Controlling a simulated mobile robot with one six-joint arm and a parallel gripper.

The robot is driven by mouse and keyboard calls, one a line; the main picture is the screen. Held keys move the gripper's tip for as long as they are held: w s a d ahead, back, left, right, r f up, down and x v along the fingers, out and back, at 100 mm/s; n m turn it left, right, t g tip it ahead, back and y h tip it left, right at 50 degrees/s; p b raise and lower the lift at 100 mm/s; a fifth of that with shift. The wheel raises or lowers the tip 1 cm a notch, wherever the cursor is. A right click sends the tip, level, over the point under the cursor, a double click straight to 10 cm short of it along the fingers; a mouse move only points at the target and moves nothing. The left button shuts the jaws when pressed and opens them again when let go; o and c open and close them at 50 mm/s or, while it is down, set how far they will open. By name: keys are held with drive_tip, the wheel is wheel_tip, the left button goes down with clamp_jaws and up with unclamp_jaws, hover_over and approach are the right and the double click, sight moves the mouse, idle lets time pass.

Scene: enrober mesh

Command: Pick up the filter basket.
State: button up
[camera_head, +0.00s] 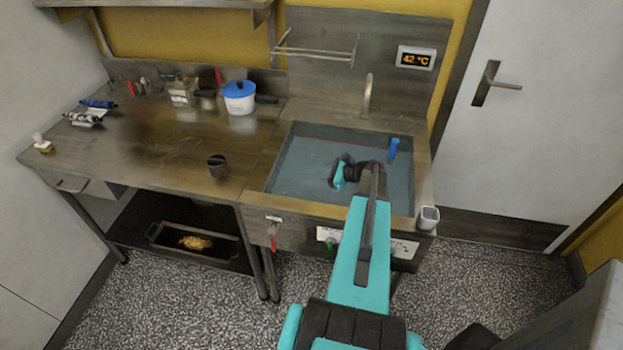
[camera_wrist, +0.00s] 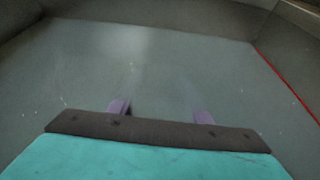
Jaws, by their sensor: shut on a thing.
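My gripper (camera_head: 338,180) is low in the sink (camera_head: 278,187), at the cloudy water that fills the basin. In the wrist view its two purple fingertips (camera_wrist: 161,112) stand apart, partly hidden behind the dark edge of the gripper body. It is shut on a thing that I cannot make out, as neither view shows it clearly. I cannot pick out the filter basket for certain in either view. A small dark cup-shaped vessel (camera_head: 217,166) stands on the steel worktop left of the sink, away from my gripper.
A blue upright object (camera_head: 393,148) stands at the sink's right side, behind my gripper. The tap (camera_head: 367,97) rises at the back. A small grey container (camera_head: 428,217) is at the front right corner. A blue-lidded pot (camera_head: 240,97) stands on the worktop (camera_head: 150,150), whose middle is clear.

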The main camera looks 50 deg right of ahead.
wheel_tip(320, 180, up, 9)
drive_tip(key=b, duration=0.2)
idle(0.4)
drive_tip(key=shift+a+r, duration=0.1)
idle(0.5)
